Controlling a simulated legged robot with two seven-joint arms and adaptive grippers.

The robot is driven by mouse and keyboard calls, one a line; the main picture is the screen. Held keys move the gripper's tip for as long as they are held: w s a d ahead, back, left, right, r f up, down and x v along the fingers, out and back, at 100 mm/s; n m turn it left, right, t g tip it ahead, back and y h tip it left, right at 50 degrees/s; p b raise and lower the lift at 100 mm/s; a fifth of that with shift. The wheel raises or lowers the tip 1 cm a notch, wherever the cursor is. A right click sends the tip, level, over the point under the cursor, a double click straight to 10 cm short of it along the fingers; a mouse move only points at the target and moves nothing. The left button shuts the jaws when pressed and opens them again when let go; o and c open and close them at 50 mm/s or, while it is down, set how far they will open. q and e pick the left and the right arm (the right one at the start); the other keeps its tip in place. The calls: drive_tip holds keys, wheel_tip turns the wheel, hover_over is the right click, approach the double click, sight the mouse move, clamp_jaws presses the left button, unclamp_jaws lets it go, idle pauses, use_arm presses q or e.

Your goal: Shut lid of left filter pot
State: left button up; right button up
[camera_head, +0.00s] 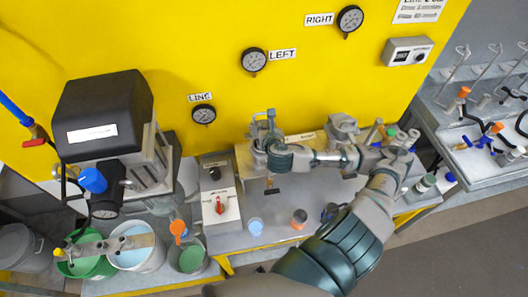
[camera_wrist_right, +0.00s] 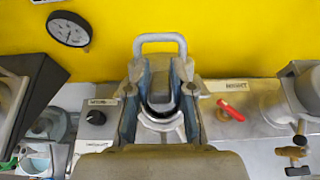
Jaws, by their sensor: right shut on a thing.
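The left filter pot (camera_head: 258,150) stands on the metal bench against the yellow wall, mostly hidden behind my right gripper (camera_head: 275,157). A grey metal clamp or lid part with a loop (camera_head: 270,118) sticks up above it. In the right wrist view, my gripper (camera_wrist_right: 160,105) is shut around a grey curved piece, which looks like part of the lid. A grey loop handle (camera_wrist_right: 160,42) rises just beyond the fingertips. How far the lid is open cannot be told. My left gripper is in neither view.
A second filter pot (camera_head: 342,128) stands to the right. A control box with a red lever (camera_head: 219,207) is at the left. Gauges (camera_head: 253,60) hang on the wall above. Small cups (camera_head: 298,219) stand on the bench front. Buckets (camera_head: 190,257) are at lower left.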

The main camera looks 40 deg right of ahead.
drive_tip(key=shift+s+a+f, duration=0.2)
drive_tip(key=shift+s+f, duration=0.2)
drive_tip(key=shift+s+a+f+b, duration=0.35)
drive_tip(key=shift+s+f, duration=0.15)
drive_tip(key=shift+f, duration=0.3)
drive_tip(key=shift+s+a+f+b, duration=0.25)
drive_tip(key=shift+s+f, duration=0.25)
drive_tip(key=shift+f, duration=0.3)
drive_tip(key=shift+s+a+f+b, duration=0.1)
drive_tip(key=shift+s+f+b, duration=0.15)
drive_tip(key=shift+f, duration=0.35)
drive_tip(key=shift+s+a+f+b, duration=0.1)
drive_tip(key=shift+f+b, duration=0.2)
drive_tip(key=shift+f, duration=0.35)
drive_tip(key=shift+s+a+f+b, duration=0.1)
drive_tip(key=shift+s+f+b, duration=0.15)
drive_tip(key=shift+f, duration=0.35)
drive_tip(key=o, duration=1.6)
drive_tip(key=shift+d, duration=0.1)
drive_tip(key=shift+c, duration=0.2)
